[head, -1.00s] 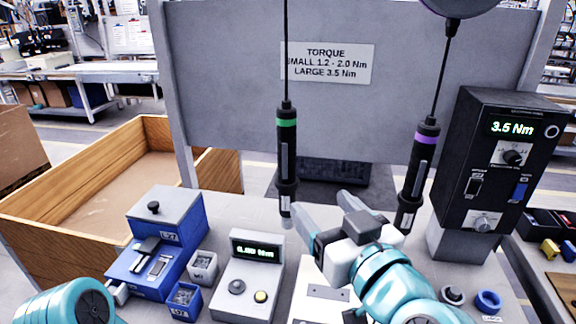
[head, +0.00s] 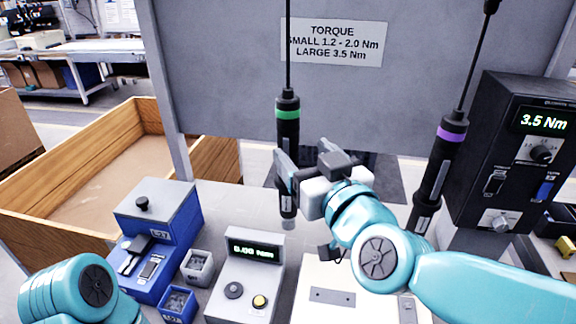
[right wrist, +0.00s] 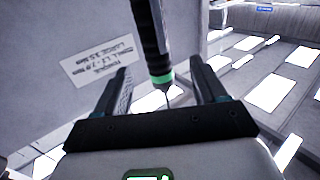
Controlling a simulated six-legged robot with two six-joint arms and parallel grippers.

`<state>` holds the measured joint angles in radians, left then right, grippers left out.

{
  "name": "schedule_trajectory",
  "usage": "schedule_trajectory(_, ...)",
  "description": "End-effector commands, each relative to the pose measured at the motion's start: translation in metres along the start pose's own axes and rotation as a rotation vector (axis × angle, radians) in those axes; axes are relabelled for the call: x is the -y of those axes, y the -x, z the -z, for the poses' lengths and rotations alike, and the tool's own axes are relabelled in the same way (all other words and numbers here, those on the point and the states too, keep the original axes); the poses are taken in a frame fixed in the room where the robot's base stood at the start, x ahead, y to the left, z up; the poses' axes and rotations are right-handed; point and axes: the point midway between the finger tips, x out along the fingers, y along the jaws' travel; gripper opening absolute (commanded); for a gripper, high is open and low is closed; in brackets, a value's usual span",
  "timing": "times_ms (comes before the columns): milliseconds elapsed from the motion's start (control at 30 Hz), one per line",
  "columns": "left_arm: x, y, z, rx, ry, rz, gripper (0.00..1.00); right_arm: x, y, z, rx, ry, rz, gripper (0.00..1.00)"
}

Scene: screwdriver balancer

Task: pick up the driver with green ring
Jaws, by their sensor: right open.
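The black driver with a green ring (head: 287,112) hangs upright on a cable in the head view. My right gripper (head: 303,152) is at the driver's body, below the green ring; one finger covers part of the driver. In the right wrist view the jaws (right wrist: 160,68) are open, one finger on each side of the driver (right wrist: 150,35), with gaps visible on both sides. Its green ring shows there between the fingers. A second driver with a purple ring (head: 450,133) hangs tilted to the right. My left gripper is not in view, only teal parts of my left arm.
A black torque unit (head: 507,150) reading 3.5 Nm stands at the right. A grey display box (head: 245,275) and a blue box (head: 160,215) stand on the bench below. A grey panel with a torque sign (head: 332,42) rises behind the driver. A wooden crate (head: 60,175) is at the left.

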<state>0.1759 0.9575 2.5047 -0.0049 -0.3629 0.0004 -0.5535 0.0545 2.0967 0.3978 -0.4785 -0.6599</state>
Motion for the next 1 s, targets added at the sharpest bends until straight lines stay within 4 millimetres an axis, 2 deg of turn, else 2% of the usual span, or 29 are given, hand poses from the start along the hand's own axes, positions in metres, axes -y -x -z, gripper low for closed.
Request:
schedule_trajectory(100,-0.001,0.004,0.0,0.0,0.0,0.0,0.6,0.0,-0.023,0.001,0.001,0.0,0.0,0.71)
schedule_trajectory(367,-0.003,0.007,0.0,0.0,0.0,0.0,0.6,-0.002,-0.048,0.001,0.002,0.0,0.0,0.71)
schedule_trajectory(600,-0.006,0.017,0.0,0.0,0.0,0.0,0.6,-0.008,-0.086,0.002,0.002,0.0,0.0,0.71)
schedule_trajectory(700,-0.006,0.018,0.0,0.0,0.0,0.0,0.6,-0.008,-0.093,0.002,0.001,-0.001,0.0,0.71)
schedule_trajectory(900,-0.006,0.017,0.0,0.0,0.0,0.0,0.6,-0.008,-0.093,0.001,0.0,-0.001,0.0,0.71)
schedule_trajectory(967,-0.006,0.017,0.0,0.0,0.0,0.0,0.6,-0.008,-0.093,0.001,0.0,-0.001,0.0,0.55)
schedule_trajectory(1000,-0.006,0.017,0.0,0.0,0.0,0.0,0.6,-0.008,-0.093,0.001,0.0,-0.001,0.0,0.42)
